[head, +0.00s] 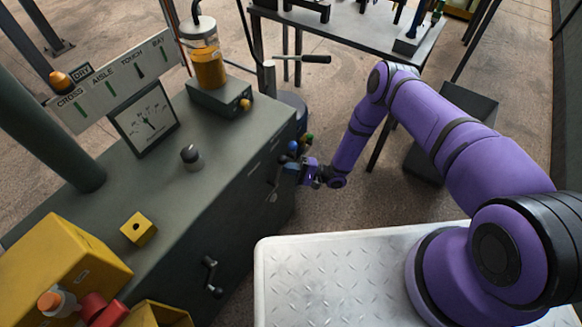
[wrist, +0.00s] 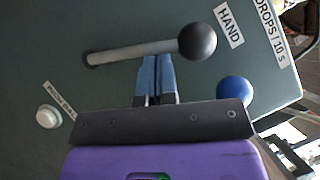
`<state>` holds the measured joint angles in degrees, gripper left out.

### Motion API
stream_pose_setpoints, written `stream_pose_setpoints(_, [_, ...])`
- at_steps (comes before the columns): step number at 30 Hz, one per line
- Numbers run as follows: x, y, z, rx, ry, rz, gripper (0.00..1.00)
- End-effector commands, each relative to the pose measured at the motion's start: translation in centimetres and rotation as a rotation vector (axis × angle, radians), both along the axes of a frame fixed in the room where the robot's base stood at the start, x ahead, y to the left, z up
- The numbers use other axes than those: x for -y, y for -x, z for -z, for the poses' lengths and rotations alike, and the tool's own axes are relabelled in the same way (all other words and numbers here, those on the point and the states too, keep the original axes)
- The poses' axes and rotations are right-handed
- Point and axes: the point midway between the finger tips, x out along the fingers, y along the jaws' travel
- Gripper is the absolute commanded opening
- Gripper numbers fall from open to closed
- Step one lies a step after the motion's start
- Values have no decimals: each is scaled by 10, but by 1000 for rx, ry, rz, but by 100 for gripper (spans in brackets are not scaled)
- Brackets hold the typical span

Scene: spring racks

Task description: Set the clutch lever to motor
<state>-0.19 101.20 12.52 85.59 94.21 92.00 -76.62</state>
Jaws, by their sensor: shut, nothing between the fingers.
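The clutch lever is a grey rod (wrist: 135,52) with a black ball knob (wrist: 198,41), mounted on the dark green cabinet face in the wrist view. The rod lies nearly level across the picture, its knob at the right, beside a label reading HAND (wrist: 230,26). No label reading motor is legible. My gripper (wrist: 156,58) is shut and empty, its blue fingertips at the middle of the rod on its lower side in the picture. I cannot tell whether they touch it. In the head view my gripper (head: 288,168) is at the cabinet's right face, partly covering the lever area.
A blue ball knob (wrist: 234,90) is close to the right of my gripper. A small white knob (wrist: 48,116) sits at the left. In the head view a crank handle (head: 212,276) sticks out of the cabinet (head: 225,185).

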Motion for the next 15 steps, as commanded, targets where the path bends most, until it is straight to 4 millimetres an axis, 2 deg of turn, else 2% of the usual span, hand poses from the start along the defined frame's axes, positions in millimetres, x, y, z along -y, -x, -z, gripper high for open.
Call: stream_pose_setpoints(15, [0,0,-3,41,32,0,0])
